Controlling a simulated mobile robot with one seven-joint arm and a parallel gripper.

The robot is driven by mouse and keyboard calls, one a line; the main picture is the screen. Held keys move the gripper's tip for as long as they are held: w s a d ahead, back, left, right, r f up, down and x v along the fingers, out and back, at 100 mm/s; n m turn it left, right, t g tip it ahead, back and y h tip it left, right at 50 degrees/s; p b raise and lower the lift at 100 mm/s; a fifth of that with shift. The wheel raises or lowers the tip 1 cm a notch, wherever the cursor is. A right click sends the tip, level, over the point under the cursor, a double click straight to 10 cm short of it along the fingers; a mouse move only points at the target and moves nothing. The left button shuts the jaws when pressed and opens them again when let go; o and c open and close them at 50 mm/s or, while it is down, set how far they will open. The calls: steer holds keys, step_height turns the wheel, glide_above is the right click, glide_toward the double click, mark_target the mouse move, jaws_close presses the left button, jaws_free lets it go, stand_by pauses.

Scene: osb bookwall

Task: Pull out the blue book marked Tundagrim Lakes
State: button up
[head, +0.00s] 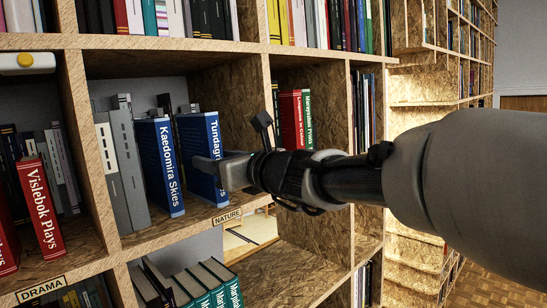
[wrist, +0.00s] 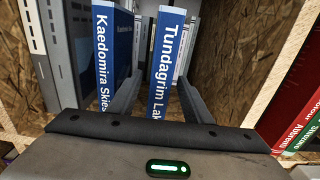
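The blue Tundagrim Lakes book (head: 203,140) stands upright, leaning slightly, in the Nature compartment, its lower spine partly hidden by my gripper. In the wrist view the Tundagrim Lakes book (wrist: 168,55) rises between my two fingers, with its lower end hidden. My gripper (head: 212,172) is at the book's lower half; in the wrist view my gripper (wrist: 162,90) is open, one finger on each side of the spine, with gaps visible near the finger bases. Contact at the tips is unclear.
The blue Kaedomira Skies book (head: 165,165) stands just left, with my left finger between the two books. Grey books (head: 127,165) stand farther left. A wooden divider (head: 262,100) bounds the compartment on the right, with a red book (head: 290,122) beyond it. The Nature label (head: 228,216) is on the shelf edge.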

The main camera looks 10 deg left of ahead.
steer(key=shift+f, duration=0.2)
steer(key=shift+c, duration=0.6)
steer(key=shift+x, duration=1.05)
steer(key=shift+r, duration=0.1)
jaws_close()
steer(key=shift+r, duration=0.25)
steer(key=shift+r, duration=0.1)
